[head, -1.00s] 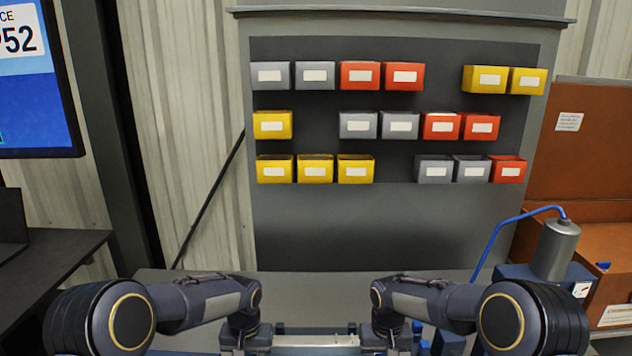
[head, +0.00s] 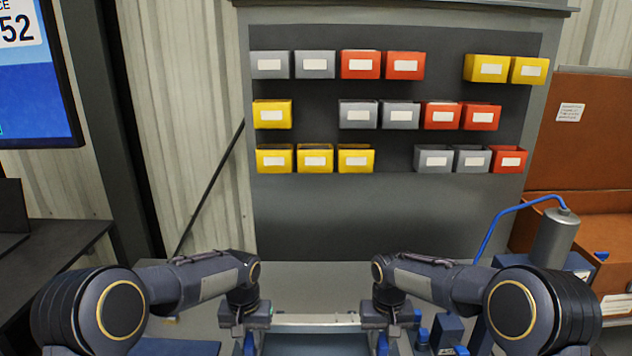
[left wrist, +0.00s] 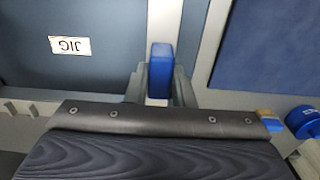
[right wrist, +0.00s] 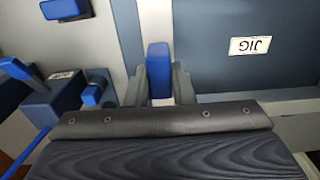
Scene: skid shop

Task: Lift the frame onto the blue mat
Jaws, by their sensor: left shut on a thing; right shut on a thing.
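The frame shows in the head view as a pale bar (head: 315,320) between my grippers, with its near part cut off by the picture's bottom edge. My left gripper (head: 245,325) is shut on a blue grip block (left wrist: 160,70) at the frame's left side. My right gripper (head: 381,325) is shut on a matching blue block (right wrist: 158,70) at its right side. A grey plate marked JIG (left wrist: 90,75) lies inside the frame's outline. The blue mat (head: 175,347) is partly visible at the bottom left and also in the left wrist view (left wrist: 270,50).
Blue fixtures (head: 447,330) stand on the bench just right of my right gripper. A grey canister with a blue hose (head: 555,238) stands further right. A back panel (head: 370,215) carries yellow, grey and red bins. A dark side table (head: 60,250) and a screen are at left.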

